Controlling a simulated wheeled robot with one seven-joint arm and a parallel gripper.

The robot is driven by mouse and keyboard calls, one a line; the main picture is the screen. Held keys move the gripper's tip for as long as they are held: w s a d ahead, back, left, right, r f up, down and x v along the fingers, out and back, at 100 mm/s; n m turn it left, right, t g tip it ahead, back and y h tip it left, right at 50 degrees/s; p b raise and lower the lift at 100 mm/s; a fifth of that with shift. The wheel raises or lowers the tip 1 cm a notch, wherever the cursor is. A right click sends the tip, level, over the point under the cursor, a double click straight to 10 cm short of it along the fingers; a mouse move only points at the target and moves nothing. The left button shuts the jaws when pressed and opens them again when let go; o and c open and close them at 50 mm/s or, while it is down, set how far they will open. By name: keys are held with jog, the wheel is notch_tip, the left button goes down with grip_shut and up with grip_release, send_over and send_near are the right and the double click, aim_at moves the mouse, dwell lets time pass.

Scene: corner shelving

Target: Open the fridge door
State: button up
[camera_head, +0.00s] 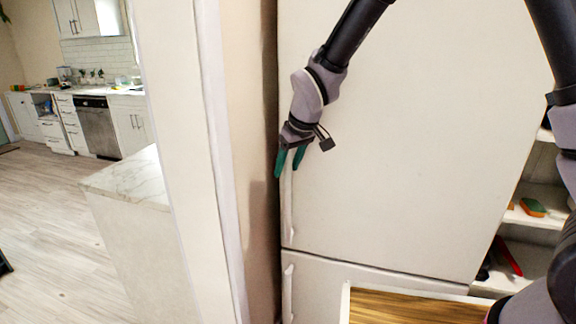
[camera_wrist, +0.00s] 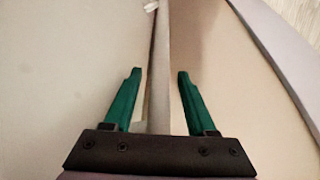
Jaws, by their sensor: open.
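The white fridge has a large upper door (camera_head: 400,130) and a lower door (camera_head: 325,275), both shut. The upper door's long vertical handle (camera_head: 289,215) runs along its left edge. My gripper (camera_head: 288,171) is at the upper part of this handle, with its green fingers pointing down. In the wrist view, my gripper (camera_wrist: 158,75) is open, and the pale handle (camera_wrist: 158,95) runs between its two fingers, with gaps visible on both sides. The lower door has its own handle (camera_head: 287,290) at its left edge.
A wall edge (camera_head: 205,150) stands close to the fridge's left side. A marble-topped counter (camera_head: 135,178) is farther left, with open floor beyond. Shelves with an orange and green item (camera_head: 532,207) are at right. A wooden surface (camera_head: 410,308) is in front, low down.

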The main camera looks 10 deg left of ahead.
grip_shut()
dwell(1.4)
